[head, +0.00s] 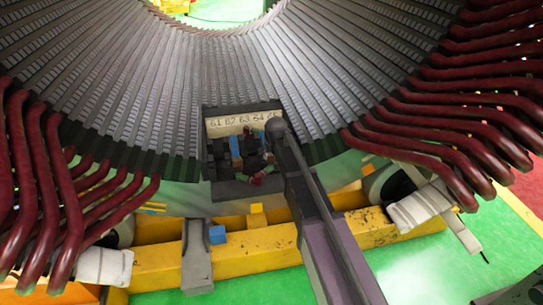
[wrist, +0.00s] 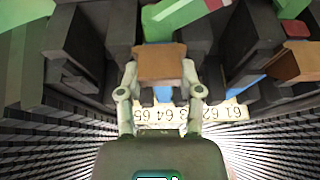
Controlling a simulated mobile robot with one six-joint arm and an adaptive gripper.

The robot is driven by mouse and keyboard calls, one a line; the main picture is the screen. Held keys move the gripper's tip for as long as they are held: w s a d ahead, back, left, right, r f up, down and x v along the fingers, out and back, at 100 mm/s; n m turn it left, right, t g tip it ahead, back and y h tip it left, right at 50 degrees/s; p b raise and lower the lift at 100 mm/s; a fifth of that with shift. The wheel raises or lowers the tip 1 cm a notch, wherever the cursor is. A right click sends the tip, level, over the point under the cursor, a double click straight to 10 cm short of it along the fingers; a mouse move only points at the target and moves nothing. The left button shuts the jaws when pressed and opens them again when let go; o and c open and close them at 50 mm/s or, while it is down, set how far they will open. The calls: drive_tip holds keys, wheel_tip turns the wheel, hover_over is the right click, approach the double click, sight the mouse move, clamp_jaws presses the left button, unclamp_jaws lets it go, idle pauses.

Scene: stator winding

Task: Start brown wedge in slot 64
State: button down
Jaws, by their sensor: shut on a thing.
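My gripper (wrist: 159,70) is shut on a brown wedge (wrist: 160,60) in the wrist view, one finger on each side of it. The slot number strip (wrist: 228,112) shows upside down behind the fingers, and the gripper body hides part of it. The wedge appears roughly in line with the number 64, but I cannot tell whether it touches or enters the slot. In the head view the strip (head: 243,122) reads 61 to 65 at the stator's (head: 150,75) near edge. My arm (head: 320,220) reaches it from the lower right; the wedge cannot be made out there.
Another brown piece (wrist: 297,62) sits at the right in the wrist view. Dark blocks crowd both sides of the gripper. In the head view, dark red coil ends (head: 460,135) project at both sides. A yellow beam (head: 265,250) with a blue block (head: 217,234) lies below.

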drive_tip(key=shift+c, duration=0.9)
unclamp_jaws()
drive_tip(key=shift+s+d, duration=0.25)
drive_tip(key=shift+s, duration=0.65)
drive_tip(key=shift+w+r+p, duration=0.2)
drive_tip(key=shift+r+p, duration=0.65)
drive_tip(key=s+d+r+p, duration=0.1)
drive_tip(key=s+r+p, duration=0.3)
drive_tip(key=r+p, duration=0.4)
drive_tip(key=s+d+r+p, duration=0.1)
drive_tip(key=s+r+p, duration=0.4)
drive_tip(key=r+p, duration=0.4)
drive_tip(key=s+d+r+m+p, duration=0.1)
drive_tip(key=s+r+p, duration=0.4)
drive_tip(key=r+p, duration=0.3)
drive_tip(key=shift+r, duration=0.15)
